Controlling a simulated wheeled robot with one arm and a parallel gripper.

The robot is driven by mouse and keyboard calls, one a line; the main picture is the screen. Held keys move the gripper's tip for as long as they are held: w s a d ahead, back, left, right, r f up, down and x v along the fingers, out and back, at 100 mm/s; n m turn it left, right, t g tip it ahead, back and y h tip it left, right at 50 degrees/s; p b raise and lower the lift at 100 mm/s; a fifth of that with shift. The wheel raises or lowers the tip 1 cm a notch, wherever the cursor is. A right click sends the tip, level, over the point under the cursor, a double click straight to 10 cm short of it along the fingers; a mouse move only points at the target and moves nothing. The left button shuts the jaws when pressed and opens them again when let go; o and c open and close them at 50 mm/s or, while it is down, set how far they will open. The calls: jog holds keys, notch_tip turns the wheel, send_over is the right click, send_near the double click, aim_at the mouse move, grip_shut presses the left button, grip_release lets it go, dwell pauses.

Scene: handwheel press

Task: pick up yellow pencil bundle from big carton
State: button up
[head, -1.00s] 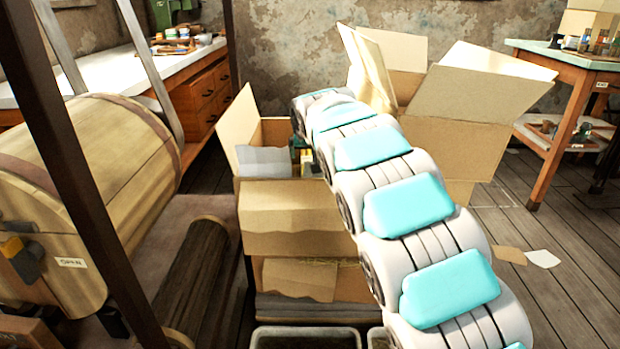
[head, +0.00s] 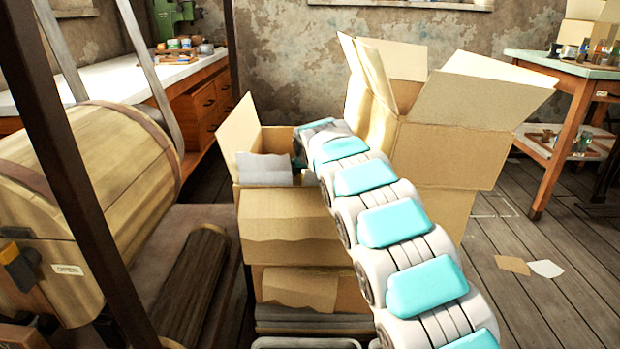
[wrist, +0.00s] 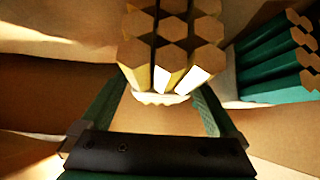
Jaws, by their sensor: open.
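The yellow pencil bundle (wrist: 172,60) shows in the wrist view as a cluster of hexagonal pencils seen end-on, with yellow sides and a pale band near its lower end. My gripper (wrist: 160,92) is open. Its two green fingers lie left and right of the bundle's lower end; I cannot tell whether they touch it. In the head view my arm reaches into the open carton (head: 285,215) at the centre, and my gripper and the bundle are hidden there.
A green pencil bundle (wrist: 285,60) lies right of the yellow one. A taller open carton (head: 440,150) stands right of my arm. A wooden barrel (head: 80,200) and a dark post (head: 70,170) stand at the left. The floor at the right is mostly clear.

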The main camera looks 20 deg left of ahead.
jog(key=shift+w+a+f, duration=0.1)
jog(key=shift+w+f, duration=0.2)
jog(key=shift+f, duration=0.15)
jog(key=shift+r, duration=0.1)
grip_shut()
dwell(0.4)
